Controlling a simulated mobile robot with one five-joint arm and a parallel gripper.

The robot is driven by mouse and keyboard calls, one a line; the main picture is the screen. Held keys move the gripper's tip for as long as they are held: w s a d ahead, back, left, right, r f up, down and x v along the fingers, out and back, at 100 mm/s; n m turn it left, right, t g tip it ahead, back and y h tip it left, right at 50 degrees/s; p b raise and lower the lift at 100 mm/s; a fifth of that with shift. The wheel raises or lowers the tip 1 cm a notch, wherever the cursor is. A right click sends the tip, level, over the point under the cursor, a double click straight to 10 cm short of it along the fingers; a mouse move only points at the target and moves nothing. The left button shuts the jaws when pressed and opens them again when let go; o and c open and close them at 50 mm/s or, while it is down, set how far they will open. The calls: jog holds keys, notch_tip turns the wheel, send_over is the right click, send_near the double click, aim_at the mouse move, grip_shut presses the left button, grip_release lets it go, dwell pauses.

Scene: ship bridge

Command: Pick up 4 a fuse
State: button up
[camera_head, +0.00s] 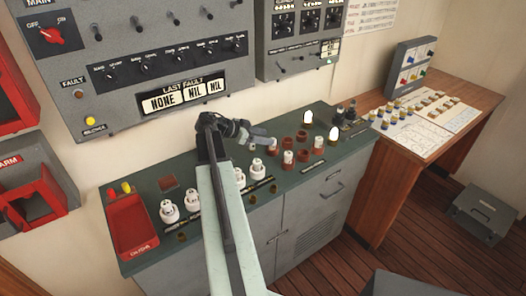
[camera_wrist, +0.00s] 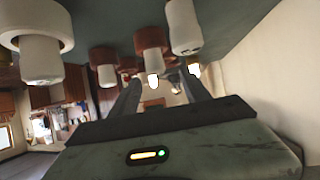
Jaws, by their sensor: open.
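White ceramic fuses stand in a row on the dark green cabinet top (camera_head: 152,184), including a left one (camera_head: 167,210) and another near my arm (camera_head: 255,170). A white fuse (camera_head: 288,157) stands in a brown holder farther right. My gripper (camera_head: 268,143) is low over the cabinet beside the brown holders (camera_head: 302,136). In the wrist view, which looks upside down, my gripper (camera_wrist: 158,82) has its two fingers apart with nothing held. A white fuse (camera_wrist: 184,26) and a brown holder (camera_wrist: 151,38) hang close above the fingers; a larger white fuse (camera_wrist: 38,55) is at the left. My arm hides part of the row.
A red tray (camera_head: 130,228) sits at the cabinet's left end. Two glowing white lamps (camera_head: 333,133) stand toward the right. A grey wall panel (camera_head: 150,60) rises behind. A wooden desk (camera_head: 470,95) with papers and small fuses stands right.

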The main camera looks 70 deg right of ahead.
jog(key=shift+w+f, duration=0.1)
jog(key=shift+w, duration=0.1)
jog(key=shift+b+x, duration=0.65)
jog(key=shift+x, duration=0.5)
jog(key=shift+s+f, duration=0.1)
jog(key=shift+s, duration=0.05)
jog(key=b+x, duration=0.1)
jog(key=x, duration=0.1)
jog(key=b+x, duration=0.1)
jog(key=x, duration=0.1)
jog(key=shift+s+a+f+b, duration=0.2)
jog(key=shift+s+f+b, duration=0.05)
jog(key=shift+f+b, duration=0.05)
jog(key=shift+s+d+f, duration=0.1)
jog(key=shift+s+d, duration=0.15)
jog(key=shift+d, duration=0.05)
grip_shut()
